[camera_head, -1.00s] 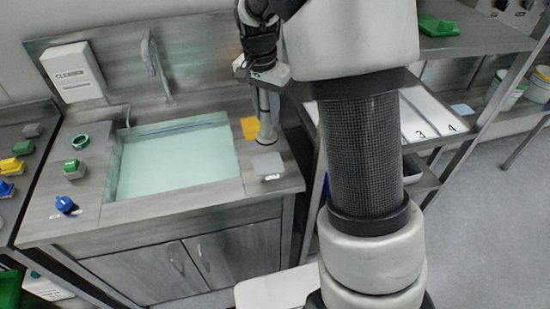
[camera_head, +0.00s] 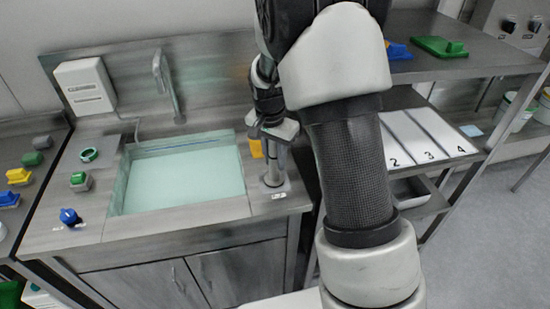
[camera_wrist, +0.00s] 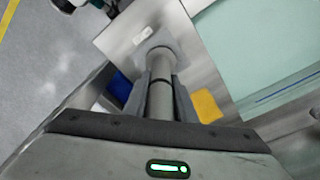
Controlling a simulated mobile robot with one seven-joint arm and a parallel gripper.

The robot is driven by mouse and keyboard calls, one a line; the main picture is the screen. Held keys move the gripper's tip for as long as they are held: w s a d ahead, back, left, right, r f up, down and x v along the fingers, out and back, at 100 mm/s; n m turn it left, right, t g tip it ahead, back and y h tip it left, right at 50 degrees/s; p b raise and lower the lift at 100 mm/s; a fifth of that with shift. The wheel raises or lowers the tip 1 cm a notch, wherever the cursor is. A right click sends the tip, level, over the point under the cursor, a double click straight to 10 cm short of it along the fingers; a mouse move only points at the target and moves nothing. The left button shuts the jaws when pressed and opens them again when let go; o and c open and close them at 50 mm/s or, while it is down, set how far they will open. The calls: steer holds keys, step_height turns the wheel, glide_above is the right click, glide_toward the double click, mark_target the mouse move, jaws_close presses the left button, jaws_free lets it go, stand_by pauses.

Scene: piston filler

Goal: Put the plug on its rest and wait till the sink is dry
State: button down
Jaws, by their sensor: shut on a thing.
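The plug is a grey upright tube (camera_head: 273,162); it also shows in the wrist view (camera_wrist: 160,98). My gripper (camera_head: 275,138) is shut on the tube, with a finger on each side in the wrist view (camera_wrist: 160,85). The tube's lower end is over a grey plate with a small white label (camera_wrist: 143,34), the apparent rest, on the counter right of the sink. I cannot tell whether the tube touches the plate. The sink (camera_head: 178,178) holds a flat, pale green, water-like surface; its floor is not visible.
A tap (camera_head: 165,80) stands behind the sink. A yellow cloth-like piece (camera_head: 256,148) is close behind the tube. A shelf with numbered lanes (camera_head: 425,140) is at right.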

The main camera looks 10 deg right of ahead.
steer(key=shift+f, duration=0.1)
steer(key=c, duration=1.5)
jaws_free()
steer(key=shift+o, duration=0.2)
steer(key=r, duration=0.8)
steer(key=s+a+r+p, duration=0.1)
steer(key=r, duration=0.3)
steer(key=s+r+n+t+y, duration=0.15)
steer(key=s+r+n, duration=0.25)
steer(key=s+r, duration=0.7)
steer(key=s+n+t, duration=0.3)
steer(key=s+n, duration=0.2)
steer(key=s, duration=0.8)
steer(key=shift+s+d+f, duration=0.2)
steer(key=shift+d, duration=0.15)
